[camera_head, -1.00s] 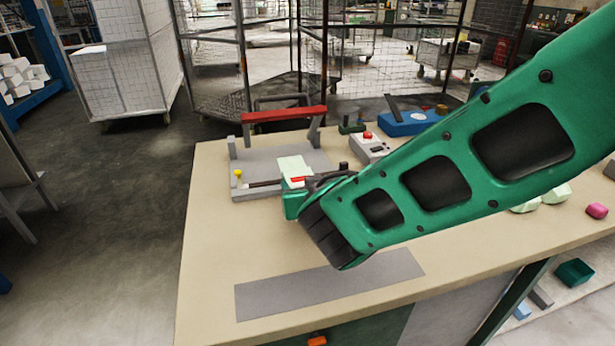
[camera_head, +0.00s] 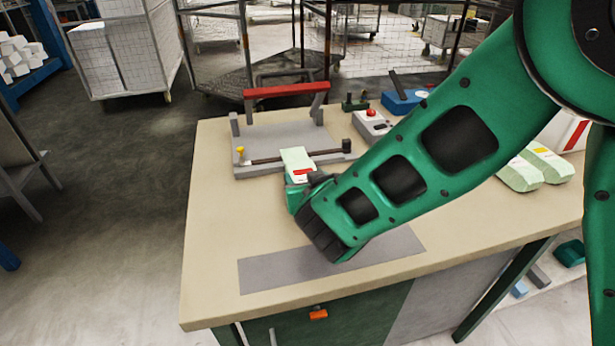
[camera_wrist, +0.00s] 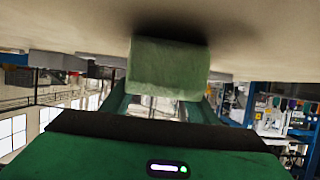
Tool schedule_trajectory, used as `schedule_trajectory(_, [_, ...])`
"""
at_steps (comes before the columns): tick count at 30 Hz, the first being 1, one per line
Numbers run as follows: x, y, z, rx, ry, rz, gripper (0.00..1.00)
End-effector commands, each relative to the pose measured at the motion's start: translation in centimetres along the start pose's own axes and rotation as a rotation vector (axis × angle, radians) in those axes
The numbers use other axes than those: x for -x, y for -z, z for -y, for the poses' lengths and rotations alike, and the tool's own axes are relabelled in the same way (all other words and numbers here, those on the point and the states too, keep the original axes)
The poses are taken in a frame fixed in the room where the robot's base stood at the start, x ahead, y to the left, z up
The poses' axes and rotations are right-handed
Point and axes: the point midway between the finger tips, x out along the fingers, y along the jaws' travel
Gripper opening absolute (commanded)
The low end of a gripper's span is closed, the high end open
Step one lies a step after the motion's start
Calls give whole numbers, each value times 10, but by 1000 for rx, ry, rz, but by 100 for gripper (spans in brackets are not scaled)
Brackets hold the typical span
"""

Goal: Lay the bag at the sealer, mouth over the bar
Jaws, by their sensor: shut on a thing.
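The bag (camera_head: 296,158) is pale green with a red and yellow mark. My gripper (camera_head: 304,182) is shut on it. Its far end reaches to the front edge of the sealer (camera_head: 285,136), at the dark bar (camera_head: 270,160); I cannot tell whether it touches the bar. The sealer has a grey base and a raised red handle (camera_head: 287,90). In the wrist view the bag (camera_wrist: 167,68) sits between my fingers, close to the tabletop. My arm hides part of the gripper and the table to its right.
A grey control box with a red button (camera_head: 371,115) and a blue device (camera_head: 405,100) stand right of the sealer. More pale green bags (camera_head: 520,174) lie at the table's right. The grey strip (camera_head: 275,270) in front and the table's left side are clear.

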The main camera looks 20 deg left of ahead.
Motion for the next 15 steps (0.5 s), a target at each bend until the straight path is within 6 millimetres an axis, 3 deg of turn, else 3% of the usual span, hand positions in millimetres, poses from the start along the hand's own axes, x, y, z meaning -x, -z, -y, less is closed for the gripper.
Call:
schedule_trajectory(1, [0,0,0,0,0,0,59])
schedule_trajectory(3, [0,0,0,0,-1,0,76])
schedule_trajectory(15, [6,0,-2,-1,-1,0,76])
